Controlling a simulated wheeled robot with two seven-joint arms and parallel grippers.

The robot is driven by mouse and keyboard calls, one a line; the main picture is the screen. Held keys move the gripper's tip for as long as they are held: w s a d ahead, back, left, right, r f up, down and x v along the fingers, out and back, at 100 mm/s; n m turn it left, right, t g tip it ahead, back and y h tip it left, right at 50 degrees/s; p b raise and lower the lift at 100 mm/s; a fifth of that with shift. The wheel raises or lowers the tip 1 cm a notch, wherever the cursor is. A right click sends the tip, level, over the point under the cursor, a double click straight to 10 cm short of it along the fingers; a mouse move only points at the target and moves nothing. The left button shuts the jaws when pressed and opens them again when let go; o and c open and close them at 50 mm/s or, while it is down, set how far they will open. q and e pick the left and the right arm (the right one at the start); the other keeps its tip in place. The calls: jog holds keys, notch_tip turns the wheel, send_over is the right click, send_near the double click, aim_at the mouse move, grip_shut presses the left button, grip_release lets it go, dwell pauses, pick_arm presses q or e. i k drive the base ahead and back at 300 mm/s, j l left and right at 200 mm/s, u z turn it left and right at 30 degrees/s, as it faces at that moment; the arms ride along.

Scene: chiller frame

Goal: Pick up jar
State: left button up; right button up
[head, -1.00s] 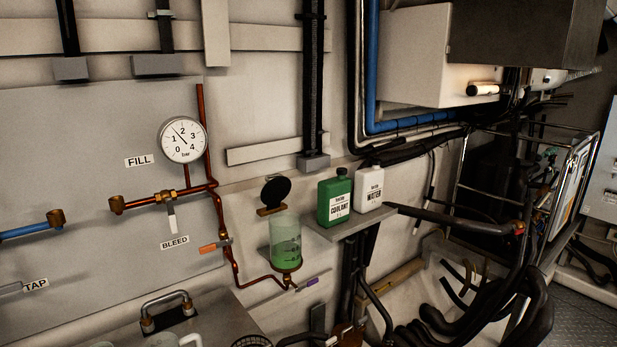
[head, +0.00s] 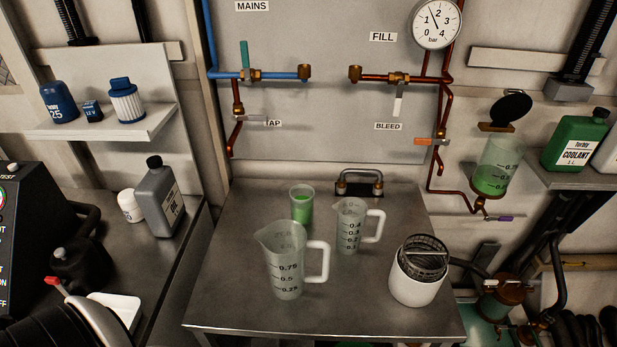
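Several vessels stand on the steel table (head: 225,290) in the middle of the head view; which one is the jar is not marked. A large clear measuring jug (head: 284,262) with a white handle stands at the front. A smaller measuring jug (head: 348,228) stands behind it to the right. A clear cup with green liquid (head: 302,205) stands at the back. A white round container with a dark mesh top (head: 416,280) stands at the right. A small white lidded jar (head: 130,206) stands on the left counter beside a grey bottle (head: 162,200). Neither of my grippers is in view.
A wall shelf (head: 95,127) at left holds blue items. Copper pipes with valves (head: 400,78) and a clear cylinder with green liquid (head: 495,165) are on the wall. A green coolant bottle (head: 572,140) stands at right. The front-left tabletop is clear.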

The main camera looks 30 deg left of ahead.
aim_at(302, 195)
jog(key=u, duration=1.05)
